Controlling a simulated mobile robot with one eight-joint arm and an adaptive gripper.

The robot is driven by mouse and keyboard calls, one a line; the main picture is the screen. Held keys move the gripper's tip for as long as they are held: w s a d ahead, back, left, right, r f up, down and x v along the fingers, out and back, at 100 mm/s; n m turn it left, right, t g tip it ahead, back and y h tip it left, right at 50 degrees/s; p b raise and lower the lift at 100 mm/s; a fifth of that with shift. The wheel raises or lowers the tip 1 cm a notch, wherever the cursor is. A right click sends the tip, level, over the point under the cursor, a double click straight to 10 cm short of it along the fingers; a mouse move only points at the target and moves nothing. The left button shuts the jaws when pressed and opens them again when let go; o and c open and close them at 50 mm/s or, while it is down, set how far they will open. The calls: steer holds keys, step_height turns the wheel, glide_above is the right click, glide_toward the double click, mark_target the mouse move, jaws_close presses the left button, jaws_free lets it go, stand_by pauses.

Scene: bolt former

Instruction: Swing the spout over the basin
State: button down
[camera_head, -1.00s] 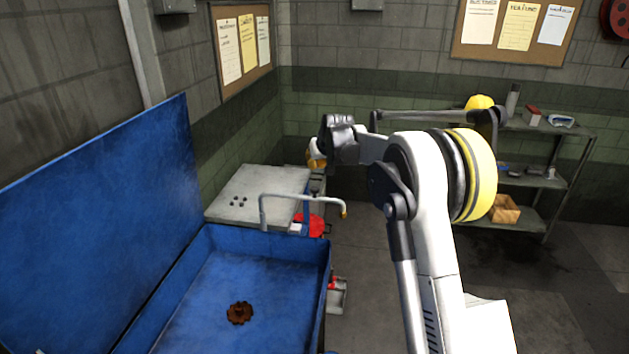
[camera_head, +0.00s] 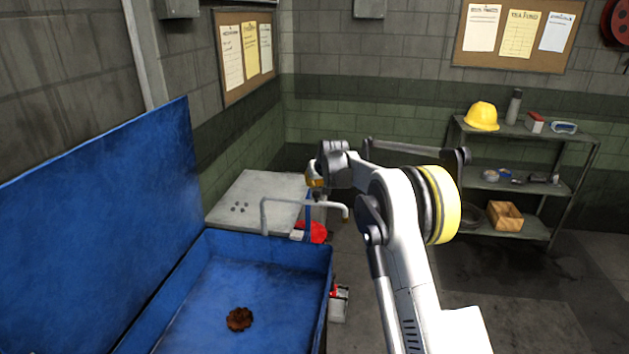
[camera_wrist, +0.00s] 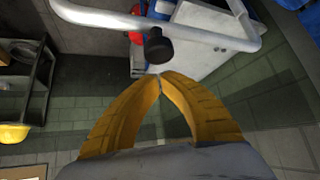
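The spout (camera_head: 297,202) is a grey bent pipe at the back edge of the blue basin (camera_head: 270,245). My gripper (camera_head: 314,180) is just behind and above the spout's arm in the head view, partly hidden by my wrist. In the wrist view the spout (camera_wrist: 110,18) crosses the top, with a black knob (camera_wrist: 157,46) on it. My gripper's yellow fingers (camera_wrist: 160,78) meet at the tips, empty, close to the knob but seemingly apart from it.
A brown gear-like part (camera_head: 239,319) lies in the basin. The raised blue lid (camera_head: 100,220) stands on the left. A pale cabinet (camera_head: 255,195) is behind the spout. A red object (camera_head: 316,232) sits beside it. A shelf (camera_head: 520,185) with a yellow helmet (camera_head: 481,116) stands at right.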

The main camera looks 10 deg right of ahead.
steer(key=shift+s+f, duration=0.15)
steer(key=shift+s, duration=0.55)
